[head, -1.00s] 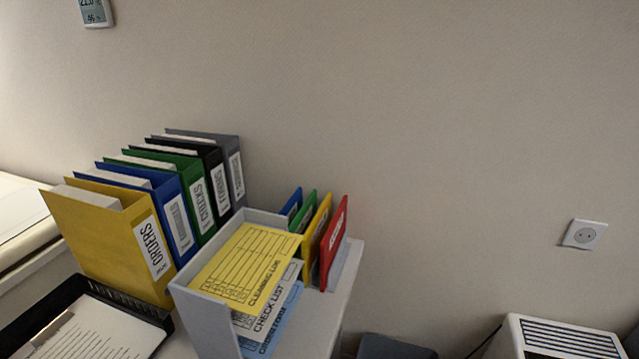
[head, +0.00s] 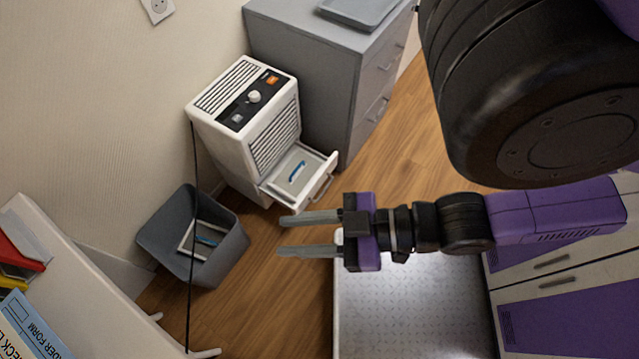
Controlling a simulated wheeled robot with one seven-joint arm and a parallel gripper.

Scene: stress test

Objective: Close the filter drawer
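The filter drawer (head: 318,187) is pulled out at the lower front of a white box-shaped appliance (head: 217,128) with a dark control panel and a knob. A flat panel with a blue strip (head: 297,171) lies in the drawer. The drawer has a handle on its front. My gripper (head: 281,234) is open and empty, its two grey fingers parallel and pointing left. In the picture it is just below the drawer, apart from it. How far it is from the drawer in depth I cannot tell.
A grey bin (head: 222,262) holding a framed panel with a blue strip stands left of the gripper. A grey drawer cabinet (head: 312,68) stands right of the appliance. A dark cord hangs from the appliance across the bin. Wooden floor (head: 262,302) is clear between them.

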